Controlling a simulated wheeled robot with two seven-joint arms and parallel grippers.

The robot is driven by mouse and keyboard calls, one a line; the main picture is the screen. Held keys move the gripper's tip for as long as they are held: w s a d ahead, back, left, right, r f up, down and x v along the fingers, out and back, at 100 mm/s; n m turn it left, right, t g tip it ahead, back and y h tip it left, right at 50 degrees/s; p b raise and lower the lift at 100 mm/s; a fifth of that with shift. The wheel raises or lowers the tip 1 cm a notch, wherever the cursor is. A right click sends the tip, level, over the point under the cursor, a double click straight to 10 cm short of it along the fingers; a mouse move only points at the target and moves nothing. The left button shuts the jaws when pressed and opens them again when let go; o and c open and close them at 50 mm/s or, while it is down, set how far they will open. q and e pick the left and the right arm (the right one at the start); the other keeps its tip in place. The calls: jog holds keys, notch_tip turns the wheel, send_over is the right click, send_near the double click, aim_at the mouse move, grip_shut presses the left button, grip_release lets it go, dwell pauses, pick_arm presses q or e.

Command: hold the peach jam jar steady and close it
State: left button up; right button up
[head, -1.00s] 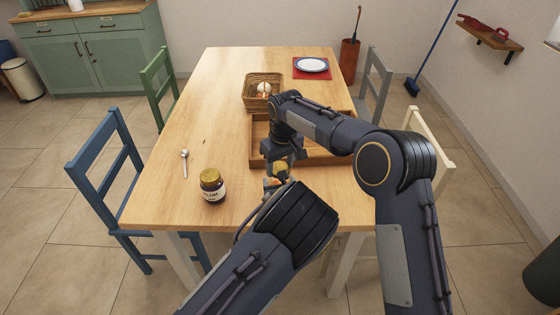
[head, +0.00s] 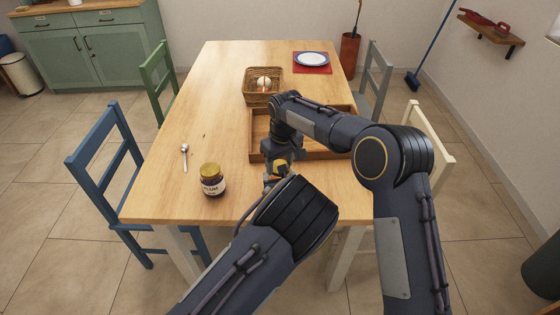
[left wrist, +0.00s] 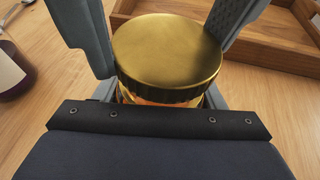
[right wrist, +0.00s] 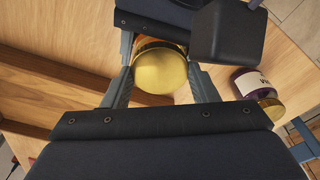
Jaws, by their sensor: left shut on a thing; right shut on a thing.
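The peach jam jar (left wrist: 150,97) has orange contents and is mostly hidden by my grippers. Its gold lid (left wrist: 168,50) sits level at the jar's top in the left wrist view; whether it is fully seated I cannot tell. The lid also shows in the right wrist view (right wrist: 160,70). My left gripper (head: 270,180) is shut on the jar's body, low near the table's front edge, its fingers largely hidden in the head view. My right gripper (head: 280,165) comes from above and is shut on the lid, with a finger on either side of it.
A dark plum jar (head: 212,182) with a gold lid stands left of my grippers. A spoon (head: 184,158) lies farther left. A wooden tray (head: 258,125) is just behind, with a wicker basket (head: 262,98) beyond. The table's left side is mostly clear.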

jog(key=shift+f, duration=0.6)
dwell(0.3)
pick_arm(q)
jog(key=shift+r, duration=0.1)
pick_arm(e)
jog(key=shift+f, duration=0.25)
jog(key=shift+s+d+f, duration=0.1)
jog(key=shift+f, duration=0.05)
jog(key=shift+c, duration=0.5)
